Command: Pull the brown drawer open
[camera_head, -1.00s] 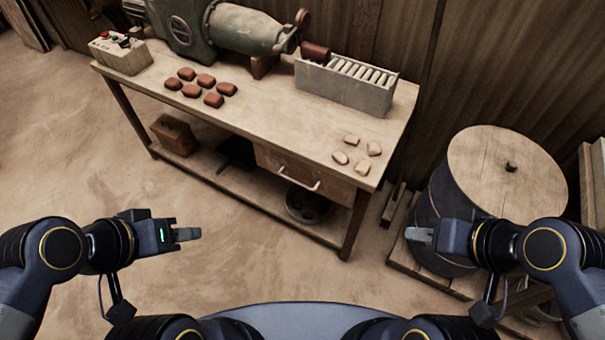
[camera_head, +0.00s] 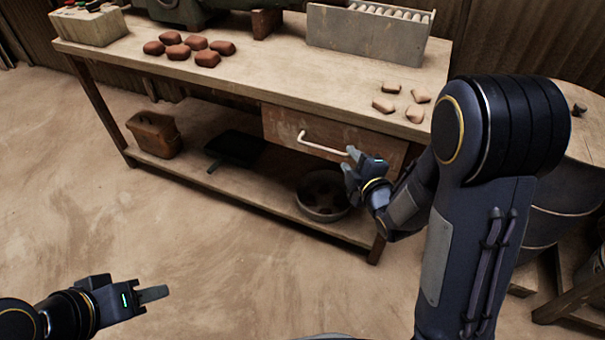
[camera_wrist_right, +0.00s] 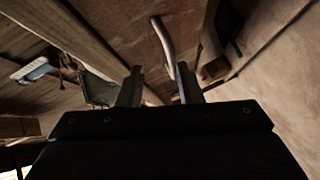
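The brown drawer (camera_head: 285,128) hangs under the worktable's top, and its front looks flush, so it appears shut. Its pale bar handle (camera_head: 320,146) crosses the front. My right gripper (camera_head: 350,163) is at the handle's right end in the head view. In the right wrist view, the two fingers of my right gripper (camera_wrist_right: 160,88) stand apart, and the handle (camera_wrist_right: 164,45) lies ahead, its near end between them in the picture. I see no grip on it. My left gripper (camera_head: 155,293) is low at the left, over the floor, away from the table; its finger gap cannot be made out.
The worktable (camera_head: 250,75) carries several red-brown pieces (camera_head: 190,46), several pale pieces (camera_head: 400,100) and a grey rack (camera_head: 365,35). A round pan (camera_head: 325,195) and a brown box (camera_head: 153,133) sit on its lower shelf. A barrel stands at the right. Floor in front is clear.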

